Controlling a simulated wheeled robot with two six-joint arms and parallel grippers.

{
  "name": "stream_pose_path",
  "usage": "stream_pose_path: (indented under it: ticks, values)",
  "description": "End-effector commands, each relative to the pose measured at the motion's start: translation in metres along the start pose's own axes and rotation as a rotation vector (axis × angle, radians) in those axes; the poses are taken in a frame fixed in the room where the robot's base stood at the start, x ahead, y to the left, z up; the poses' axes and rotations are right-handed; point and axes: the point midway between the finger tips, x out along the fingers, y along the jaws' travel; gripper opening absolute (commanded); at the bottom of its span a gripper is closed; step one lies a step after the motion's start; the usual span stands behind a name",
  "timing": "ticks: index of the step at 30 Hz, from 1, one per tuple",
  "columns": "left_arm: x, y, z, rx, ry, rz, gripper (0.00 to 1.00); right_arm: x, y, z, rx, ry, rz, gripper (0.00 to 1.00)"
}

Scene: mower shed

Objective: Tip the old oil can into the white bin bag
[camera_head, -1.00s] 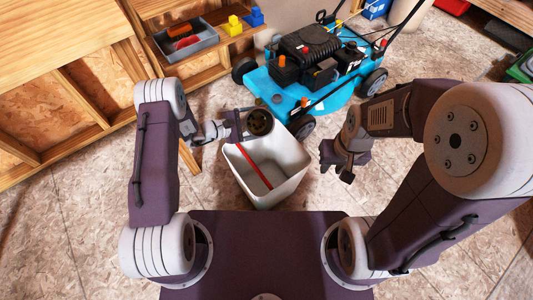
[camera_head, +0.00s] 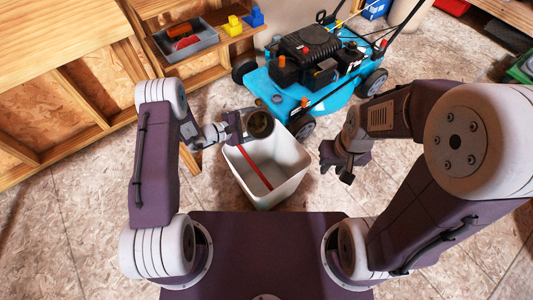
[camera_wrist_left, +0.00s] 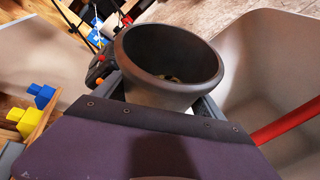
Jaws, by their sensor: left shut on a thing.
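The old oil can (camera_head: 260,124), a dark grey open-mouthed can, is held by my left gripper (camera_head: 240,127) at the upper rim of the white bin bag (camera_head: 291,183). The bag (camera_wrist_left: 245,60) fills the right of that view. The fingertips on the can are mostly hidden. My right gripper (camera_head: 337,170) is empty and open, to the right of the bag.
A blue lawn mower (camera_head: 300,88) stands just behind the bag. A wooden shelf at the upper left holds a grey tray (camera_head: 187,41) and yellow and blue blocks (camera_head: 232,25). The floor left of my left arm is clear.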

Motion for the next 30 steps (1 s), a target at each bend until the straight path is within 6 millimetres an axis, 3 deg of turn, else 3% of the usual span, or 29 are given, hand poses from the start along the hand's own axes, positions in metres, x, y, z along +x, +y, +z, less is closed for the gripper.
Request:
stream_pose_path:
  ticks: [30]
  values:
    - [-0.0023,0.0048,0.0042,0.126,0.017,0.052,0.28,0.002,0.0,0.0002,0.0,0.0,0.0,0.28]
